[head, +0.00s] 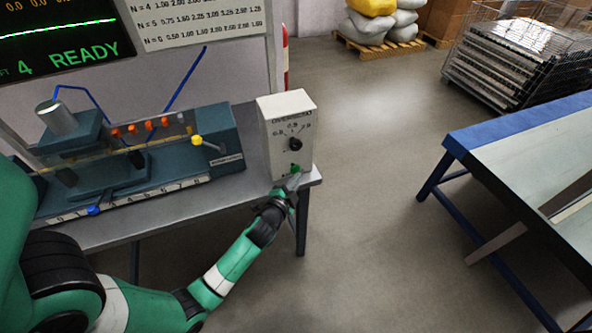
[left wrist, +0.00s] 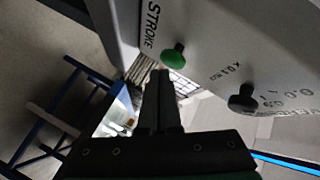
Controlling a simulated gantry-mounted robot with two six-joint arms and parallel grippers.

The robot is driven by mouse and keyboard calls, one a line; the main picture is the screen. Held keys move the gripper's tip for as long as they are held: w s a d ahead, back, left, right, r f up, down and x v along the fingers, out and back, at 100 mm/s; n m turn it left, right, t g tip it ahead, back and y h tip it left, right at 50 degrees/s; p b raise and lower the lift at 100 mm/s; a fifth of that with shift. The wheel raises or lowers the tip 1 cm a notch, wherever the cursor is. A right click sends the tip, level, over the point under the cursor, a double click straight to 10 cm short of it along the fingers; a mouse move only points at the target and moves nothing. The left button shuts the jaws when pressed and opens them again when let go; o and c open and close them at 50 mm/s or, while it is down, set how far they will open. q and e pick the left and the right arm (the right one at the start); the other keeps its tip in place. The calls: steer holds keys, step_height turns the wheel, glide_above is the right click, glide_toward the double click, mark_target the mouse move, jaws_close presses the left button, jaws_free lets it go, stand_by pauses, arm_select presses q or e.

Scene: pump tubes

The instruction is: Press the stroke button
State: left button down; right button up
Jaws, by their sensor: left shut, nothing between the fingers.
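The green stroke button (head: 295,168) sits low on the front of a white control box (head: 273,126) at the table's right end. In the left wrist view the button (left wrist: 174,55) shows as a green mushroom head beside the word STROKE. My left gripper (head: 294,181) is shut and empty, with its tips just below the button in the head view. In the left wrist view the gripper (left wrist: 162,80) points up at the box, its tips close below the button. I cannot tell whether they touch. My right gripper is not in view.
A black knob (head: 295,145) is above the button on the same box. The teal pump machine (head: 222,150) with a yellow knob (head: 197,140) stands to the left on the grey table (head: 250,183). Open floor lies to the right, before a blue-edged bench (head: 500,125).

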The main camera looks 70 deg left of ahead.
arm_select(q)
steer(key=shift+a+p, duration=0.45)
steer(key=shift+a, duration=0.6)
stand_by(0.9)
steer(key=shift+d, duration=0.1)
steer(key=shift+d+b, duration=0.55)
steer(key=shift+d, duration=0.6)
steer(key=shift+d, duration=0.1)
steer(key=d+b, duration=0.2)
steer(key=d, duration=0.2)
steer(key=shift+d, duration=0.4)
